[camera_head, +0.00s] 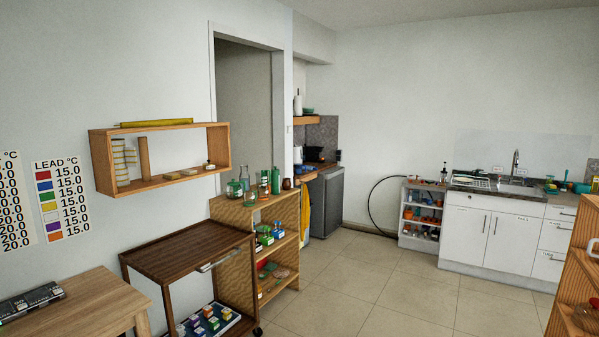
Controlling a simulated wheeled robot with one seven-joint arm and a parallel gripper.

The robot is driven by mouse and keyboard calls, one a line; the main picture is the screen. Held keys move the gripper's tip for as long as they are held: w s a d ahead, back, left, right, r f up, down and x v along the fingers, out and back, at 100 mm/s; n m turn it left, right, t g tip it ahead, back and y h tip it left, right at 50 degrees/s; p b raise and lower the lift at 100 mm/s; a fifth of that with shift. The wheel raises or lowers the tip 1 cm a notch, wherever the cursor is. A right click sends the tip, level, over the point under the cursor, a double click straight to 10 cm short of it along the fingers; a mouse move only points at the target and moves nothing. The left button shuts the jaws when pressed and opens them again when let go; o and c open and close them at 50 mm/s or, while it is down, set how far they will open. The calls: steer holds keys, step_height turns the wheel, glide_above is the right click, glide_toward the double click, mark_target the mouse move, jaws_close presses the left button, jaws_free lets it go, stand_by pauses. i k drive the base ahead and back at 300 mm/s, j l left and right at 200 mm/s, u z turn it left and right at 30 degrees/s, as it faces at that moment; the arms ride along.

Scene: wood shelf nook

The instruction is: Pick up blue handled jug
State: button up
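I cannot make out a blue handled jug for certain. A small blue-teal item (581,188) sits at the far right of the sink counter, too small to identify. A white object with a handle-like loop (594,247) is cut off by the right edge, on the near wooden shelf. Several greenish glass vessels (245,180) stand on top of the wooden shelf unit at centre left; no blue handle is clear on them. My gripper is not in view.
A dark wooden cart (190,252) and a light table (85,305) stand at near left. A wall shelf (220,160) hangs above. White sink cabinets (490,235) line the back right. A wooden shelf (575,265) is at the right edge. The tiled floor (385,285) between is clear.

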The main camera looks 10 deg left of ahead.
mark_target(298, 167)
steer(key=i+u, duration=0.3)
steer(key=i, duration=7.3)
steer(key=i+u, duration=0.15)
steer(key=i, duration=0.7)
steer(key=i+l, duration=0.2)
steer(key=i, duration=0.6)
steer(key=u, duration=0.45)
steer(key=i+u, duration=0.15)
steer(key=u, duration=0.35)
steer(key=l+u, duration=0.1)
steer(key=u, duration=0.35)
steer(key=i+u, duration=0.1)
steer(key=u, duration=0.35)
steer(key=l+u, duration=0.15)
steer(key=u, duration=0.35)
steer(key=l+u, duration=0.1)
steer(key=u, duration=2.05)
